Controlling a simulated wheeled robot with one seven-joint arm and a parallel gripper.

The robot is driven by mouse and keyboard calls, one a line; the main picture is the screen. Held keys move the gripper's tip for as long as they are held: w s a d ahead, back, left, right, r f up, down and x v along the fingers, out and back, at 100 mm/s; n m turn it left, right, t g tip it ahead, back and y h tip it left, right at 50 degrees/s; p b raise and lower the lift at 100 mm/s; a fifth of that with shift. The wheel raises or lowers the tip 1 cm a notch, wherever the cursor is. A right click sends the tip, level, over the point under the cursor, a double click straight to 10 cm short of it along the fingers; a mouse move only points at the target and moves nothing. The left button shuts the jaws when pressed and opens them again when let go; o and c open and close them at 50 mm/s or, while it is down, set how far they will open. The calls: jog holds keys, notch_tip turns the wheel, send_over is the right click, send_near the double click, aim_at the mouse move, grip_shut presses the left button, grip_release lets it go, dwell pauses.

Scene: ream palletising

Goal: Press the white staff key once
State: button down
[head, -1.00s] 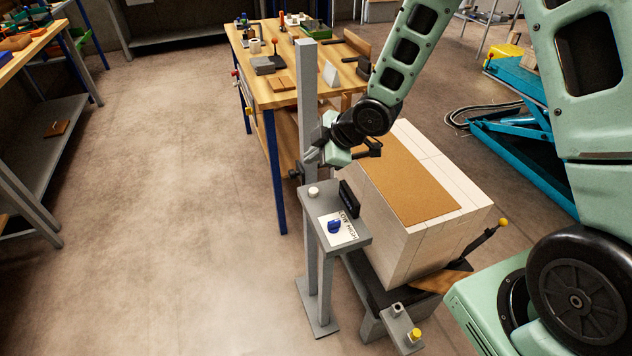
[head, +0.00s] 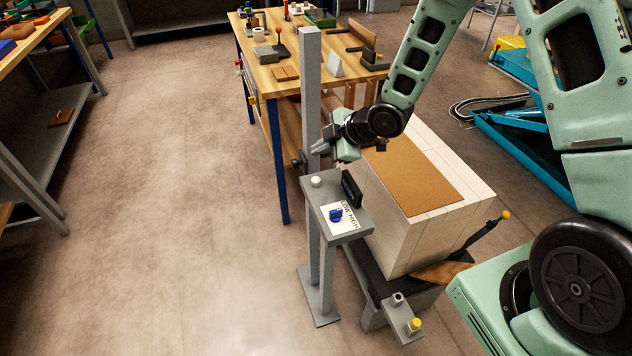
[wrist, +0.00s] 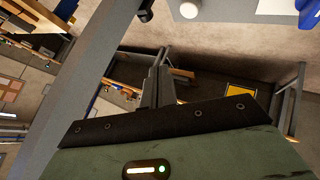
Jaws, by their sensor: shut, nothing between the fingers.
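The white staff key (head: 316,181) is a small round white button on the back left of a grey post-mounted panel (head: 349,228). It also shows at the top of the wrist view (wrist: 189,10). My gripper (head: 316,149) is shut and empty, beside the grey post, above and beyond the key in the head view. In the wrist view its closed fingers (wrist: 161,58) point up the picture, with the key above and to the right of their tips. The fingers are apart from the key.
The panel also carries a blue knob (head: 336,215) on a white LOW/HIGH label and a black upright block (head: 351,188). The tall grey post (head: 310,90) stands close to my gripper. A pale stack with a brown top sheet (head: 420,182) is to the right. Floor at left is clear.

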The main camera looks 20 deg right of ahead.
aim_at(320, 180)
notch_tip(320, 180, down, 7)
jog(key=b, duration=0.5)
dwell(1.8)
jog(key=shift+f+b, duration=0.4)
jog(key=shift+f+b, duration=0.45)
jog(key=shift+f, duration=0.1)
dwell(0.6)
jog(key=shift+r, duration=0.15)
jog(key=shift+r+p, duration=0.65)
jog(key=shift+r, duration=0.2)
notch_tip(320, 180, up, 5)
jog(key=p, duration=0.4)
